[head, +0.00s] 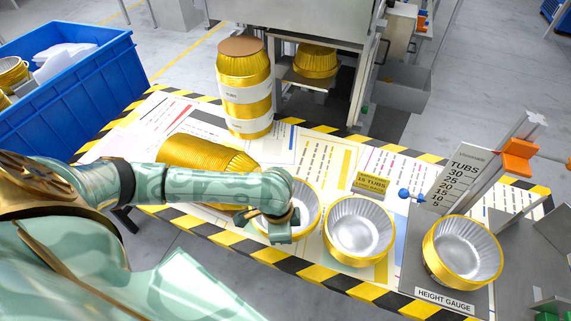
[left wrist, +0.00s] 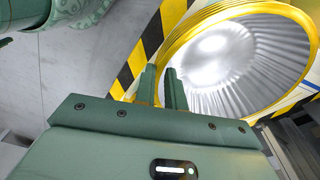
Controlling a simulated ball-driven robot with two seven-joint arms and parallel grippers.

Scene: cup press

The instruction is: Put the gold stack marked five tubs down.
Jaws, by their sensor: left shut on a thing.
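My left gripper (head: 270,222) is at the near-left rim of a gold tub (head: 304,207) with a silver inside, and partly covers it. In the left wrist view my left gripper's fingers (left wrist: 161,88) are shut on the rim of this gold tub (left wrist: 235,65). Whether it is one tub or a stack, and whether it is raised off the table, I cannot tell. No mark reading five tubs shows on it. A second open gold tub (head: 358,230) stands to its right. A third (head: 462,252) stands on the height gauge (head: 445,296). My right gripper is not in view.
A tall gold stack with white bands (head: 245,92) stands at the back. Another gold stack (head: 205,155) lies on its side behind my left arm. A sign reading 15 TUBS (head: 372,186) stands behind the second tub. A blue bin (head: 75,80) is at the left.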

